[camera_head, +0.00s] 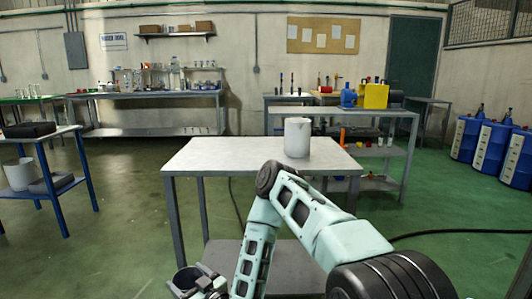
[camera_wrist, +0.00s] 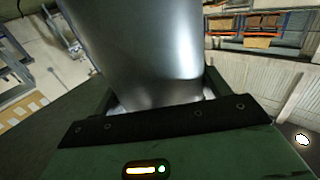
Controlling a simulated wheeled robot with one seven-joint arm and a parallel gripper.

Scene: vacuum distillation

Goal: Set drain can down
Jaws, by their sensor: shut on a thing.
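My gripper (camera_wrist: 160,108) is shut on a shiny grey metal can, the drain can (camera_wrist: 140,45), which fills the upper middle of the wrist view. The can's far end runs out of that frame. In the camera_head view my gripper (camera_head: 207,286) is low, at the bottom edge, with the open rim of the can (camera_head: 186,278) just left of it. The can's lower part is cut off by the frame. I cannot tell whether the can touches anything below.
A pale-topped table (camera_head: 230,155) stands ahead with a white jug (camera_head: 297,138) near its right side; the rest of its top is bare. A lower grey surface (camera_head: 285,265) lies behind my arm. A blue-framed table (camera_head: 60,133) stands left. Green floor (camera_head: 130,190) is open between.

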